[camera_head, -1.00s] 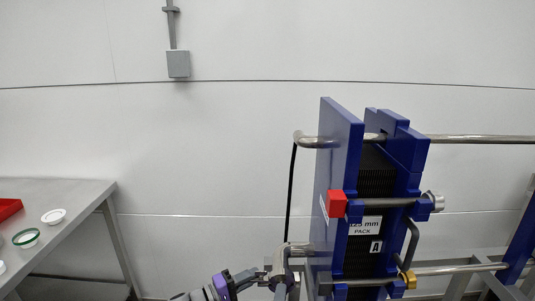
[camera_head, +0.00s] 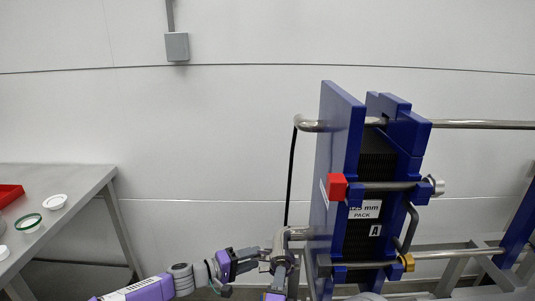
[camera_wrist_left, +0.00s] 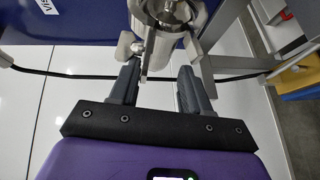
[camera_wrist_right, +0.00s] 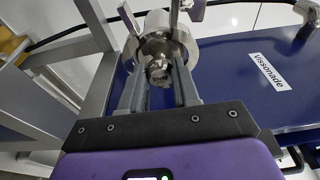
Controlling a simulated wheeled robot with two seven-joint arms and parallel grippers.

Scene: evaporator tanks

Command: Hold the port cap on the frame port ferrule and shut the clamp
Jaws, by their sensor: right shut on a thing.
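The steel frame port (camera_head: 296,234) is at the lower left of the blue frame in the head view. The clamp (camera_head: 281,258) sits at its end, with its wings spread in the right wrist view (camera_wrist_right: 131,22). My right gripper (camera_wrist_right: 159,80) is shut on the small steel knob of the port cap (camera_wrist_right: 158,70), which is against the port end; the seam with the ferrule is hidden. My left gripper (camera_wrist_left: 158,82) is open, its fingers either side of part of the clamp (camera_wrist_left: 148,52), with a gap on the right. It comes from the left in the head view (camera_head: 262,261).
The blue frame (camera_head: 338,150) with its plate pack stands just right of the grippers. A black hose (camera_head: 291,180) hangs behind the port. The steel table (camera_head: 80,200) at left holds a red tray (camera_head: 10,193) and several small round parts.

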